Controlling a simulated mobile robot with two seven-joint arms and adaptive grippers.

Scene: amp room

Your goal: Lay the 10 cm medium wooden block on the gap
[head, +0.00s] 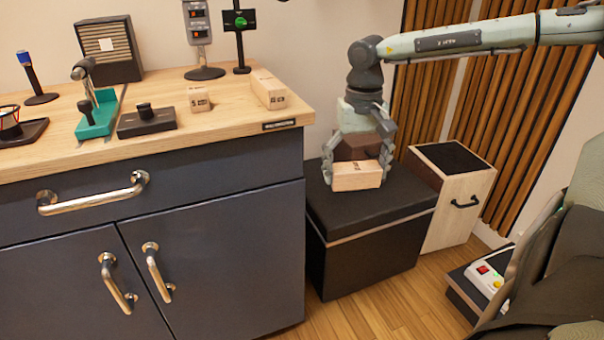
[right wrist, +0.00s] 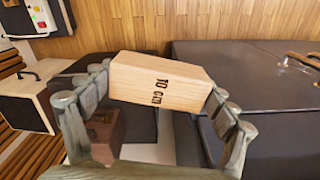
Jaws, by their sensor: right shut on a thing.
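The medium wooden block (head: 357,177) is pale wood and is held between the fingers of my right gripper (head: 357,172). In the right wrist view the block (right wrist: 158,84) shows its "10 CM" marking, with a finger against each end. In the head view it appears over the black-topped box (head: 378,205); I cannot tell its exact height. A narrow dark gap lies between this box and the drawer cabinet; I cannot tell whether it is the task's gap. My left gripper is not in view.
A small block (head: 199,99) and a longer block (head: 269,90) stand on the wooden counter (head: 230,125). A pale wooden cabinet (head: 460,195) stands behind the black box. Floor shows in front of the box.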

